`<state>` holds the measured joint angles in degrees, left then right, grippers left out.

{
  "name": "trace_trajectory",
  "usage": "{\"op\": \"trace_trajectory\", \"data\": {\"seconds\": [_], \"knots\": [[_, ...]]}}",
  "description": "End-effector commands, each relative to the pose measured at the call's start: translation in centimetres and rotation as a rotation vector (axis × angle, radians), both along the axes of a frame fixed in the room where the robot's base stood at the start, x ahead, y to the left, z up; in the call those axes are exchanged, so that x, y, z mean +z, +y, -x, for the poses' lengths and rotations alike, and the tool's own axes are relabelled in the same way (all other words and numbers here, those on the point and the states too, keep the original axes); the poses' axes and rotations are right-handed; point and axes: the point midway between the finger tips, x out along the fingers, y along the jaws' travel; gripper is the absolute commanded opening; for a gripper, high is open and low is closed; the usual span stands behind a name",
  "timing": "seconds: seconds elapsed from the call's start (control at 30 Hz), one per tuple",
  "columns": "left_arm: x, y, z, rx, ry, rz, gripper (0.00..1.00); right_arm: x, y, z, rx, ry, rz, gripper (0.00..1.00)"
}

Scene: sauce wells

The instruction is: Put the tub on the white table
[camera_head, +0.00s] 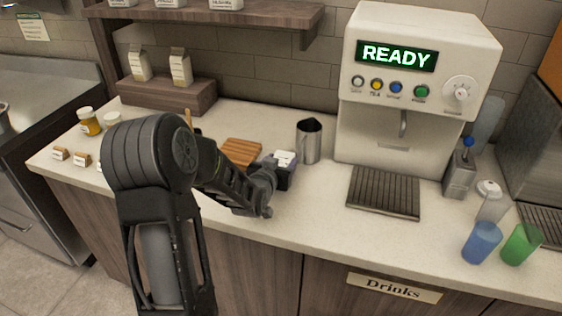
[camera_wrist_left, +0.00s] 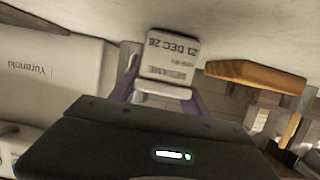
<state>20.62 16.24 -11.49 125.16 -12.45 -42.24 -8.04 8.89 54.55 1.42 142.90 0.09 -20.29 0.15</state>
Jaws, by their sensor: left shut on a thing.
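My left gripper (camera_head: 282,172) reaches over the counter, shut on a small white tub (camera_head: 287,157). In the left wrist view the tub (camera_wrist_left: 170,57) shows between the two fingers of my left gripper (camera_wrist_left: 163,92). Its white face bears printed text with "SESAME" and "21 DEC 28", upside down in that view. The gripper hides part of the tub. I cannot tell whether the tub touches the counter. No separate white table can be made out; the pale counter (camera_head: 330,185) lies beneath the gripper. My right gripper is not in view.
A wooden board (camera_head: 241,151) lies left of the gripper, a metal jug (camera_head: 309,142) stands right of it. The drinks machine (camera_head: 415,60) has a drip tray (camera_head: 384,193) before it. Blue (camera_head: 482,242) and green (camera_head: 522,244) cups stand at right, a yellow-labelled jar (camera_head: 89,122) at left.

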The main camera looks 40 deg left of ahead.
Motion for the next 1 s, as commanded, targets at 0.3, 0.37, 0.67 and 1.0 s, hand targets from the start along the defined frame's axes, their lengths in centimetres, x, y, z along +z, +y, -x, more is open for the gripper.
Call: {"op": "trace_trajectory", "data": {"seconds": [0.3,0.37,0.67,1.0], "knots": [[-0.08,0.03,-0.06,0.000,-0.005,-0.002,0.00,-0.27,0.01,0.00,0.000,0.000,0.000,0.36],[-0.27,0.03,-0.06,0.000,-0.005,-0.002,0.00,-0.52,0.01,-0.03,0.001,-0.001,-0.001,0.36],[-0.26,0.02,-0.02,0.000,-0.002,-0.001,0.76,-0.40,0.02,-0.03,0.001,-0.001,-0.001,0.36],[-0.01,0.02,-0.02,0.000,-0.002,-0.001,0.76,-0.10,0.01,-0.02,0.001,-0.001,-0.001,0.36]]}}
